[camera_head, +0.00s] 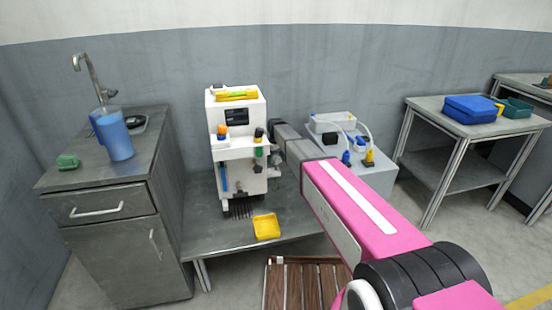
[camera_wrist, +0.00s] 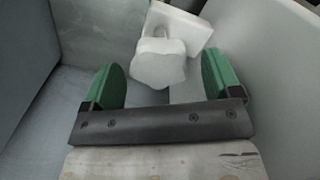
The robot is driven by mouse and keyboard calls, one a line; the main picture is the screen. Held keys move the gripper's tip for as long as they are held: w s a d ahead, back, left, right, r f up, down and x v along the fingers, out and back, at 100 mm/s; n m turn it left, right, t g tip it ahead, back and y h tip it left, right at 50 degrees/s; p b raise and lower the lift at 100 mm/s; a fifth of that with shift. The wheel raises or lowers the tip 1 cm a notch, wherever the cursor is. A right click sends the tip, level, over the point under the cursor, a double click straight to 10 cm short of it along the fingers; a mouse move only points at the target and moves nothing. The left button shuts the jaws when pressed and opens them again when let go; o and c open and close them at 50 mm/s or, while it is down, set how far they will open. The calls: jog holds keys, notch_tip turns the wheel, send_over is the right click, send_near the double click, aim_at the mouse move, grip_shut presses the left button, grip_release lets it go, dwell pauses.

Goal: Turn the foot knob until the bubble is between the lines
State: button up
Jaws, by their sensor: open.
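The white machine (camera_head: 238,150) stands on a low grey metal bench. On its top lies a yellow level with a green vial (camera_head: 237,95); its bubble and lines are too small to read. In the wrist view, a pale lobed knob (camera_wrist: 158,65) on a short stem projects from a white square plate (camera_wrist: 189,25). My gripper (camera_wrist: 163,78) is open, its green fingers on either side of this knob with visible gaps. It is not shut on the knob. In the head view my arm reaches to the machine's right side, and I cannot make out the fingers there.
A yellow tray (camera_head: 266,227) sits at the bench's front. A white box with bottles and tubes (camera_head: 378,177) stands to the right, behind my arm. A metal cabinet (camera_head: 115,205) with a blue jug (camera_head: 115,137) is left. A brown slatted item (camera_head: 300,285) is on the floor in front.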

jog(key=c, duration=0.9)
jog(key=shift+c, duration=0.2)
jog(key=shift+m, duration=1.5)
jog(key=o, duration=0.9)
jog(key=shift+o, duration=0.2)
